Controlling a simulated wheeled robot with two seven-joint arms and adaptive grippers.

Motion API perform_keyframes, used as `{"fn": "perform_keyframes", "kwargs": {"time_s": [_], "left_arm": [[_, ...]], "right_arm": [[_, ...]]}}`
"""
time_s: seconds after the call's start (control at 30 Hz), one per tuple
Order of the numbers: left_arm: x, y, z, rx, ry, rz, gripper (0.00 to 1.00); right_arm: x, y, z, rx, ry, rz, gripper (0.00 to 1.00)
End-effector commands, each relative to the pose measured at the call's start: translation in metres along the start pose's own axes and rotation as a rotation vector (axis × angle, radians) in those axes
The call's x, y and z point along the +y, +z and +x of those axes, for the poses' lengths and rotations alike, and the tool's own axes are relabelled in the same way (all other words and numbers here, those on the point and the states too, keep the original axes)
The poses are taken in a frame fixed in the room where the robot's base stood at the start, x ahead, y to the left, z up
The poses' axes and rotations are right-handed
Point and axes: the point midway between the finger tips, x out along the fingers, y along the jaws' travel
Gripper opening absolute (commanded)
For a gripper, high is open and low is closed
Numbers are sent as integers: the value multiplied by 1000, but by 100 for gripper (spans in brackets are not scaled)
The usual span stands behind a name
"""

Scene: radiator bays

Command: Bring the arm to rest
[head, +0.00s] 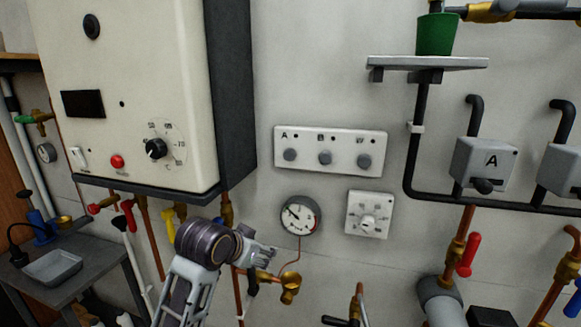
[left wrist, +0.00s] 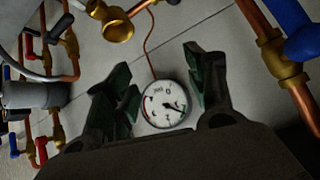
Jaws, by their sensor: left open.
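My left arm (head: 182,290) comes up from the bottom of the head view, in front of the wall below the white boiler. Its gripper (head: 264,256) points right, just below a round pressure gauge (head: 300,215). In the left wrist view the dark fingers of the gripper (left wrist: 157,62) are spread apart with nothing held between them. A round gauge (left wrist: 165,104) shows in the gap between the fingers; I cannot tell how far beyond them it is. My right gripper is in neither view.
The boiler (head: 140,90) hangs above left of the arm. Brass fitting (head: 289,287) and copper pipes are close to the gripper. A switch panel (head: 330,151) and a dial plate (head: 369,215) are on the wall. A grey bench (head: 95,250) stands at lower left.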

Motion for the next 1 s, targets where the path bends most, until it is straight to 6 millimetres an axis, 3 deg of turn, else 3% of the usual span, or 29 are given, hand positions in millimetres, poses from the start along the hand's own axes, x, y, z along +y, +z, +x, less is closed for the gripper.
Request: {"fn": "perform_keyframes", "kwargs": {"time_s": [0.5,1.0], "left_arm": [[4,116,24,-141,-5,-128,55],[14,226,24,-283,-27,-231,55]], "right_arm": [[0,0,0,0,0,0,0],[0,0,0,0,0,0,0]]}}
